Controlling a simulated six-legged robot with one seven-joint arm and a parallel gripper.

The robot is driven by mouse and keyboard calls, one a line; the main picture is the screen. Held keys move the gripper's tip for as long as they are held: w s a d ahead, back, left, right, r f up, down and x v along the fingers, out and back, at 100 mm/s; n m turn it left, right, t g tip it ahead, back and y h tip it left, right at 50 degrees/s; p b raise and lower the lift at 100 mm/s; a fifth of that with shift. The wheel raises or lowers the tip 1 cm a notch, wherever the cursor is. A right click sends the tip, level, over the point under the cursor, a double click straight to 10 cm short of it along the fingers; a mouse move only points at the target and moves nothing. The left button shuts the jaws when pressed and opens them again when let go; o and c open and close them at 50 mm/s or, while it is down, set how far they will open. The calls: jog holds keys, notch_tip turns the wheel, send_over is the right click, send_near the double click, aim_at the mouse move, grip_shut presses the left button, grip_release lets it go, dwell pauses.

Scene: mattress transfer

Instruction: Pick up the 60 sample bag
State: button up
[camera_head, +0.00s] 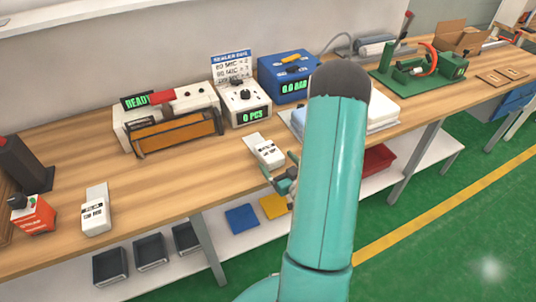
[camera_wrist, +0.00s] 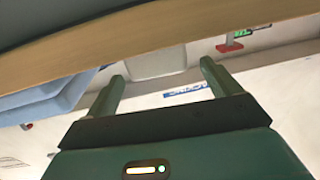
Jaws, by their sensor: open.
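Two white sample bags with dark printed labels lie on the wooden bench in the head view. One bag (camera_head: 265,150) is at the middle, near the front edge, and the other bag (camera_head: 95,211) is at the left. I cannot read the numbers on the labels surely. My gripper (camera_head: 284,178) is at the bench's front edge, close to the middle bag, partly hidden by my arm. In the wrist view my gripper (camera_wrist: 160,82) is open, with a pale, rounded-cornered item (camera_wrist: 156,63) showing beyond and between its fingers. I cannot tell whether they touch.
A sealer (camera_head: 175,120), a white control box (camera_head: 242,103) and a blue box (camera_head: 288,78) stand along the back. An orange container (camera_head: 33,216) is at the far left. Bins (camera_head: 150,251) sit on the lower shelf. Bare bench (camera_head: 190,172) lies between the two bags.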

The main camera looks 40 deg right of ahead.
aim_at(270, 151)
jog(key=w, duration=0.3)
jog(key=w+d, duration=0.1)
jog(key=w, duration=0.1)
jog(key=shift+w+d, duration=0.15)
jog(key=shift+w, duration=0.25)
jog(key=shift+c, duration=0.2)
jog(key=c, duration=1.1)
